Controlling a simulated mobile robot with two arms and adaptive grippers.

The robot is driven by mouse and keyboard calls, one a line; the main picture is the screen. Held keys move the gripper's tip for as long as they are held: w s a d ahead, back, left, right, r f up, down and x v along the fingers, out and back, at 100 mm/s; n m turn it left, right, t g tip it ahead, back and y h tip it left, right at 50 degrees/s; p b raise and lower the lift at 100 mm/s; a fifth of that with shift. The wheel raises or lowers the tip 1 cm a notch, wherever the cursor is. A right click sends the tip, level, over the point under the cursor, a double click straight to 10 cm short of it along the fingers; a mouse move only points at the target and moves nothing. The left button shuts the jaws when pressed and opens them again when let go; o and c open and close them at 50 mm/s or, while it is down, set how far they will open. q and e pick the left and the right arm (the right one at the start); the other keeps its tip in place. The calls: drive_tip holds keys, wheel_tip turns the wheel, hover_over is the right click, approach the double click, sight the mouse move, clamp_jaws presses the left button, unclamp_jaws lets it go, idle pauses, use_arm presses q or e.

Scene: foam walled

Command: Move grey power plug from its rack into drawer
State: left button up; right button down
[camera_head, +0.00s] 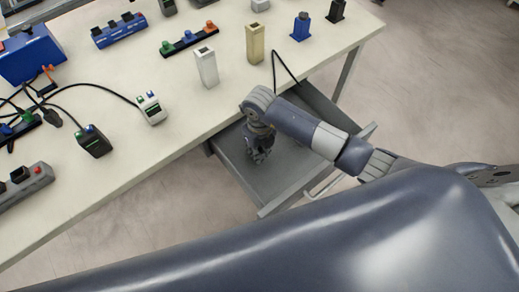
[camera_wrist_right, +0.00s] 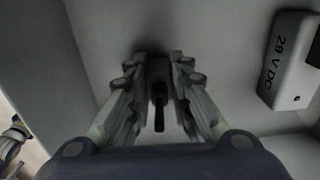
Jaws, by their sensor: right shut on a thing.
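My right gripper (camera_head: 259,155) reaches down inside the open grey drawer (camera_head: 216,151) under the table's edge. In the wrist view the right gripper (camera_wrist_right: 160,105) is shut on a small dark plug (camera_wrist_right: 159,112), with its narrow end showing between the fingers. I take it for the grey power plug; its colour looks dark in this shade. In the head view the plug is hidden or too small to make out. Plain grey surface lies around the fingers in the wrist view. I cannot tell whether the plug touches the drawer floor. My left gripper is not in view.
A white box marked 29 V DC (camera_wrist_right: 289,60) is beside the gripper in the wrist view. The white table (camera_head: 180,105) holds power strips, upright holders such as a white one (camera_head: 206,67) and a yellow one (camera_head: 255,43), and cables. A black cable (camera_head: 276,65) loops near the table's edge.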

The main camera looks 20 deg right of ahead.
drive_tip(key=shift+f, duration=0.1)
drive_tip(key=c, duration=1.4)
unclamp_jaws()
drive_tip(key=shift+c, duration=0.2)
drive_tip(key=shift+r, duration=0.3)
wheel_tip(320, 180, up, 12)
drive_tip(key=shift+f+b, duration=0.15)
drive_tip(key=shift+b, duration=0.2)
drive_tip(key=shift+s+f, duration=0.1)
